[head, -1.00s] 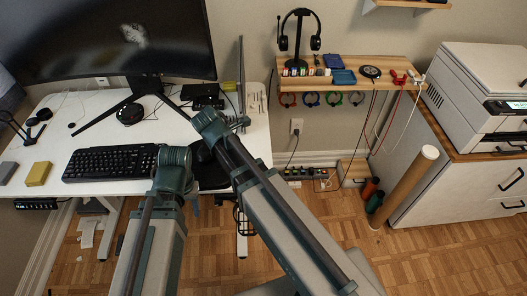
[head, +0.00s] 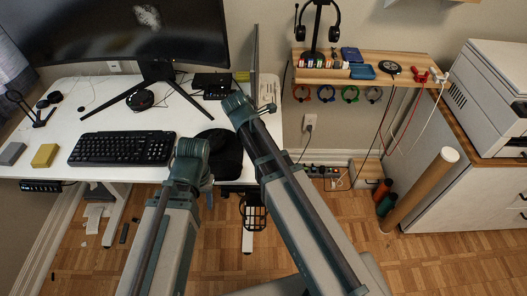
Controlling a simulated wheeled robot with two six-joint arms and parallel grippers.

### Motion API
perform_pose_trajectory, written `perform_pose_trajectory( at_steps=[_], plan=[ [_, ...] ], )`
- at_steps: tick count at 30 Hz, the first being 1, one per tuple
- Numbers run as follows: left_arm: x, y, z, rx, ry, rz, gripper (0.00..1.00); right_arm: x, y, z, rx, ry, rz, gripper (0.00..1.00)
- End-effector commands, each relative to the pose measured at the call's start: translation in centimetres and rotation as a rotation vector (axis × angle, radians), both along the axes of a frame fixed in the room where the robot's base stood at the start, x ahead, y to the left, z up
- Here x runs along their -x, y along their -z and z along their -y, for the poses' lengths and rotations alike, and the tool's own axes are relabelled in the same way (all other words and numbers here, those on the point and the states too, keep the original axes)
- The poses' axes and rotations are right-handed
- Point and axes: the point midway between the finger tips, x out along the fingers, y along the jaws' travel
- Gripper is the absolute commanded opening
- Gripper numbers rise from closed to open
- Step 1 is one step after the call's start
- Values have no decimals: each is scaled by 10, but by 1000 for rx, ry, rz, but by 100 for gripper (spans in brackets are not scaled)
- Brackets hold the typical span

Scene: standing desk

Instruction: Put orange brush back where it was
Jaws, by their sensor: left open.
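I cannot make out an orange brush in the head view. My left gripper (head: 208,190) shows only as a small bluish part beside my left arm's bend, at the front edge of the white desk (head: 65,110). It is open, and most of it is hidden by the arm. No object shows between its fingers. My right arm reaches up over the desk's right end, and its gripper cannot be made out.
A keyboard (head: 122,148), a yellow block (head: 44,155) and a large monitor (head: 120,35) are on the desk. A wooden shelf (head: 440,68) holds small items and a headset stand (head: 318,30). A cardboard tube (head: 425,185) leans near the printer (head: 500,95). Floor is open in front.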

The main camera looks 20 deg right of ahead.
Motion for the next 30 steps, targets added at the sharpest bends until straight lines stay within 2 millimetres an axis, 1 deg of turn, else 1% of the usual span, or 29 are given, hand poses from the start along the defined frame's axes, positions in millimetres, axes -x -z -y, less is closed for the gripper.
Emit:
perform_pose_trajectory(
  at_steps=[1, 7, 12, 13, 17, 18, 26, 30],
  plan=[
    [0, 4, 0, 0, 0, 0, 50, 0, 4, 1, 0, 0, 0, 0],
    [0, 1, 0, 0, 0, 0, 50, 0, 1, 1, 0, -1, 0, 0],
    [0, 6, 0, 0, 0, 0, 50, 0, 6, 1, 0, -1, 0, 0],
    [0, 5, 0, 0, 0, 0, 50, 0, 5, 1, 0, -1, 0, 42],
    [0, 4, 0, 0, 0, 0, 50, 0, 4, 1, 0, -1, 0, 66],
    [0, 4, 0, 0, 0, 0, 50, 0, 4, 0, 0, -1, 0, 67],
    [0, 4, 0, 0, 0, 0, 50, 0, 4, 0, 0, -1, 0, 67],
    [0, 0, 0, 0, 0, 0, 50, 0, 0, 1, 0, -1, 0, 67]
  ],
)
